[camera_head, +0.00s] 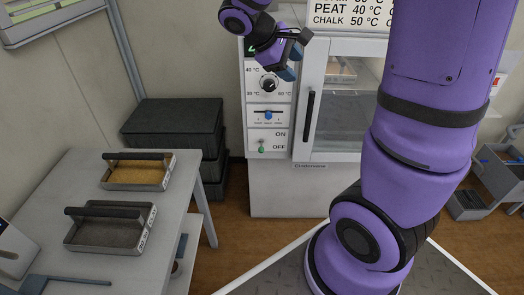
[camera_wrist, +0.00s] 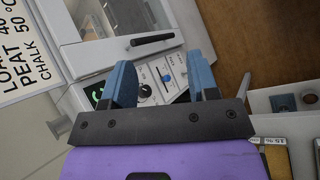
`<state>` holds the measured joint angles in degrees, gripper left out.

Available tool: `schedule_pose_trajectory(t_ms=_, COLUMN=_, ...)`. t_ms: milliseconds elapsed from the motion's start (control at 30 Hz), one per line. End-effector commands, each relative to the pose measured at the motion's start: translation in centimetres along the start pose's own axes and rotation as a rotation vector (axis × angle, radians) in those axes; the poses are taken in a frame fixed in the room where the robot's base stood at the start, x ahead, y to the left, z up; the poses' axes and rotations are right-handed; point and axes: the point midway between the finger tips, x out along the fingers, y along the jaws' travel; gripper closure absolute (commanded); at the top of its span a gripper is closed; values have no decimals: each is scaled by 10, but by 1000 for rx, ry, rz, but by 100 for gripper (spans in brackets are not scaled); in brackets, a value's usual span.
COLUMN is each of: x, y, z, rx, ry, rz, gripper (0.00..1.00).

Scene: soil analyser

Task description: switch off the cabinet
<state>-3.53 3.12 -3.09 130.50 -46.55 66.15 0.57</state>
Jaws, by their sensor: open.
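The pale cabinet (camera_head: 285,190) stands at the back centre. Its front panel carries a round black dial (camera_head: 268,85), a blue slider (camera_head: 268,115) and an ON/OFF switch (camera_head: 262,147). The small switch lever has a greenish tip that appears low, level with OFF. My gripper (camera_head: 290,62) is open and empty, in front of the panel's upper part and above the switch. In the wrist view my gripper (camera_wrist: 163,78) has its blue fingers spread, with the dial (camera_wrist: 145,91) and slider (camera_wrist: 167,76) between them. The switch is not discernible there, perhaps behind the right finger.
The cabinet's glazed door (camera_head: 340,100) is shut, with a black vertical handle (camera_head: 309,115) just right of the panel. A table (camera_head: 100,185) with two handled trays stands at left. Dark stacked boxes (camera_head: 175,125) stand left of the cabinet. My arm covers the right side.

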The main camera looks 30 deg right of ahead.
Motion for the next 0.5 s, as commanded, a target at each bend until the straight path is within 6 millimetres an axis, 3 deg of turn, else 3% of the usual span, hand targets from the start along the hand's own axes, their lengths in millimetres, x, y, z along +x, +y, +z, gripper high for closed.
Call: schedule_pose_trajectory(t_ms=500, x=81, y=28, z=-121, rx=-400, ry=-303, rz=357, gripper=46)
